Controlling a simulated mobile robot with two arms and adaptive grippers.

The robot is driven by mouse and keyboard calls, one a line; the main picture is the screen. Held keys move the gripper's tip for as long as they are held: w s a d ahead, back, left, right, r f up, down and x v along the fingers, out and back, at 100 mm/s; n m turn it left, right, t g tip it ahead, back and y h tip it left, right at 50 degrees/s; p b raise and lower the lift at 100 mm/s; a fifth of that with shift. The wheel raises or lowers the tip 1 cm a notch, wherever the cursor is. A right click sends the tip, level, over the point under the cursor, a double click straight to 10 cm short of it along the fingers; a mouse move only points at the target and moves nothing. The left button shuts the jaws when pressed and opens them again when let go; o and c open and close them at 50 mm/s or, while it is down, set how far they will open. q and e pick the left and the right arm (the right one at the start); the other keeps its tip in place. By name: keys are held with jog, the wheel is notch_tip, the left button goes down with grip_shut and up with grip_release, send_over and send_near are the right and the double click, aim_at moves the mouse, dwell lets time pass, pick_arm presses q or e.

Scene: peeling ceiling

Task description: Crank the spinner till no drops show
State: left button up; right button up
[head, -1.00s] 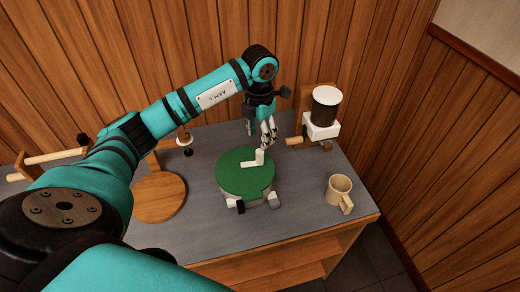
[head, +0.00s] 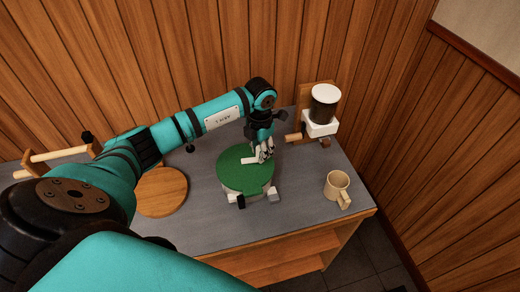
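The spinner is a low round bowl with a green lid (head: 238,177) and pale feet, standing on the grey tabletop. A white crank arm (head: 249,160) lies across the top of the lid. My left gripper (head: 263,153) reaches down from behind, with its fingertips at the crank's knob end, on the far right part of the lid. The fingers hide the knob, so I cannot tell whether they are closed on it. The lid covers the inside of the spinner, and I see no drops. My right gripper is out of view.
A beige mug (head: 337,184) stands at the table's right front. A white-and-dark grinder-like device on a wooden stand (head: 320,112) is at the back right. A round wooden board (head: 160,192) lies to the left. Bare tabletop (head: 210,225) lies in front of the spinner.

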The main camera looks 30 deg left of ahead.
pick_arm(q)
grip_shut()
jog(key=shift+w+a+f+n+b, duration=0.1)
jog(key=shift+w+a+n+b, duration=0.1)
jog(key=shift+n+b, duration=0.25)
jog(key=o, duration=0.5)
grip_release()
